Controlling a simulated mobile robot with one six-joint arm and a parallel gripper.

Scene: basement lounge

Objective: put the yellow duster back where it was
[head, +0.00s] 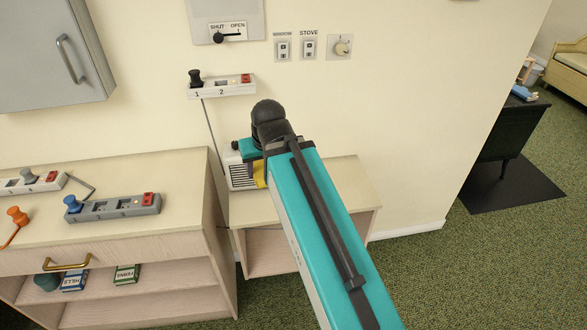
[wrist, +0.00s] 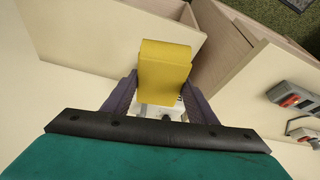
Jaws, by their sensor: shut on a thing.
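The yellow duster (wrist: 165,65) is a yellow block-like piece between the two dark fingers of my gripper (wrist: 162,92) in the wrist view. My gripper is shut on it. In the head view a small part of the duster (head: 260,174) shows beside my arm, in front of a white slotted box (head: 241,175). The box is at the top of the low pale cabinet (head: 345,180). My arm hides much of the duster and most of my gripper there. I cannot tell whether the duster touches the box or the cabinet.
A wider cabinet (head: 120,175) on the left bears a grey switch bar (head: 115,208) and a white one (head: 30,183). A white bar (head: 222,86) with a black knob is on the wall above. Green carpet (head: 490,265) is clear on the right.

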